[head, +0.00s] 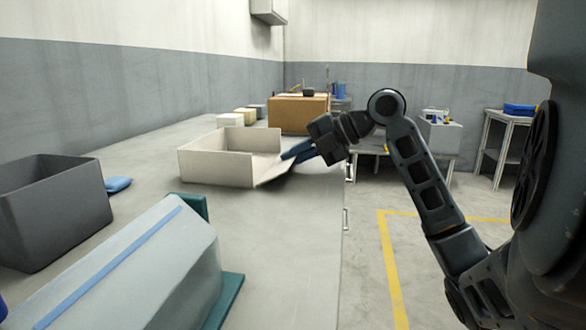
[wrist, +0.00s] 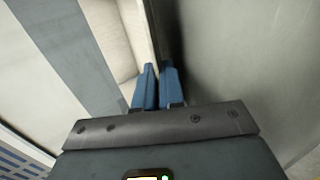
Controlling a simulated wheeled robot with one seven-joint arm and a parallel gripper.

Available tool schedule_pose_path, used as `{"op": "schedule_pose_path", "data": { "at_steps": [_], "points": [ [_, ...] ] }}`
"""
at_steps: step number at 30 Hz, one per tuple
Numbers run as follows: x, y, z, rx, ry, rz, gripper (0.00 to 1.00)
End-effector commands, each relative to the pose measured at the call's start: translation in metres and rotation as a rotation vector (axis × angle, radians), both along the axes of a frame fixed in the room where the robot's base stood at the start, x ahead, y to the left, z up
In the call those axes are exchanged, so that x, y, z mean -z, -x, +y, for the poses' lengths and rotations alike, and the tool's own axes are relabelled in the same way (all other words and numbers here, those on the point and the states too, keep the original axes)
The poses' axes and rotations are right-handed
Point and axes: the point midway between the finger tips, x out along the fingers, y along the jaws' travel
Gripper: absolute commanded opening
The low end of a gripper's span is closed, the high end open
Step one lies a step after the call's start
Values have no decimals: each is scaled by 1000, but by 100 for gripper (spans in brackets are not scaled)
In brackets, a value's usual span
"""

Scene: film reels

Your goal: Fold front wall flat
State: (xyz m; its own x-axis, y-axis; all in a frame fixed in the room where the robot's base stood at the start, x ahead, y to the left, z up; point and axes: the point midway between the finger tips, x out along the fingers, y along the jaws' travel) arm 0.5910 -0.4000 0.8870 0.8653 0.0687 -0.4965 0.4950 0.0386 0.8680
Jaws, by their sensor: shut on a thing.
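An open cream-coloured box (head: 215,160) stands on the long grey counter in the head view. Its front wall (head: 274,172), on the side toward my arm, leans outward and down at a slant, clear of the upright walls. My gripper (head: 288,155) reaches in from the right with its blue fingers at this wall. In the wrist view, the gripper (wrist: 158,88) has its two blue fingers close together on the thin edge of the wall (wrist: 153,35). The fingers hide the gripped part of the edge.
A grey bin (head: 50,215) and a pale case with a blue stripe (head: 140,270) stand at the near left of the counter (head: 290,260). A blue item (head: 118,184) lies beside the bin. A brown carton (head: 298,115) stands behind the box. The counter's right edge runs below my arm.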

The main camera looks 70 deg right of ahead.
Motion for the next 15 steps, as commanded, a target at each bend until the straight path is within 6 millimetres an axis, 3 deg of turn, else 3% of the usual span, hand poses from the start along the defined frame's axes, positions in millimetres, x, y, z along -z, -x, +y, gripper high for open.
{"op": "schedule_pose_path", "data": {
  "at_steps": [15],
  "points": [
    [2,1,0,-2,-3,-42,0]
  ]
}}
